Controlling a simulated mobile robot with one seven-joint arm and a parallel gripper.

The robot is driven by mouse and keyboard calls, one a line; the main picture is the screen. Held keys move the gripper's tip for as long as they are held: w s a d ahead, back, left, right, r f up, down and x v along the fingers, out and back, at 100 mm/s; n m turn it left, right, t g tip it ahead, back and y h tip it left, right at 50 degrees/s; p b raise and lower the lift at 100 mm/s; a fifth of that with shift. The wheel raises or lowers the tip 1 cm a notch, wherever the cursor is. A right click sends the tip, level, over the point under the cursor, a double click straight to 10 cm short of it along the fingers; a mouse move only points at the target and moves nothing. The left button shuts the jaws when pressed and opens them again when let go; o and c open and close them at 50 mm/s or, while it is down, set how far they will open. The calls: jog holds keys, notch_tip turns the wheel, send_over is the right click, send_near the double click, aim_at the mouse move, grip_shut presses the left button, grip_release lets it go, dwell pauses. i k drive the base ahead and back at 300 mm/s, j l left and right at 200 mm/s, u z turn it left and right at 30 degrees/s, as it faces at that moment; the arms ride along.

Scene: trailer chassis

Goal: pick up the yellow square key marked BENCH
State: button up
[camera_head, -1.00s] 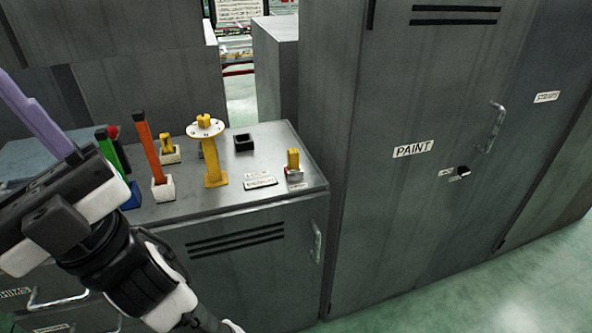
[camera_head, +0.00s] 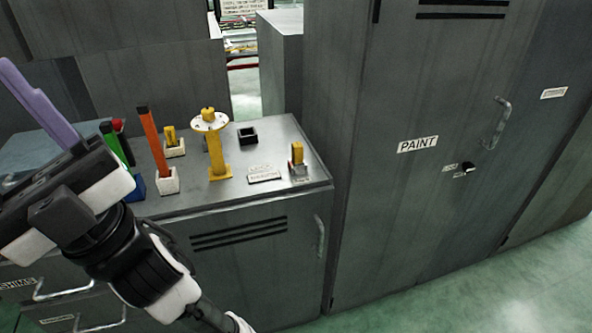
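Three yellow pieces show on the grey cabinet top (camera_head: 225,195). One yellow block (camera_head: 297,152) stands in a small holder near the right front edge. Another yellow block (camera_head: 170,136) stands in a pale holder at the back left. A yellow knob-like piece (camera_head: 208,113) sits on a round white disc on a yellow stand (camera_head: 219,160). I cannot read BENCH on any of them. My gripper (camera_head: 65,195) is at the left, away from all three.
A black open box (camera_head: 247,136) and a white label plate (camera_head: 264,174) are on the top. A tall PAINT cabinet (camera_head: 400,200) bounds the right.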

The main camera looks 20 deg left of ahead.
aim_at(297, 147)
jog(key=i+j, duration=0.55)
jog(key=j, duration=0.2)
jog(key=i+j, duration=0.3)
jog(key=j+z, duration=0.05)
jog(key=j, duration=0.05)
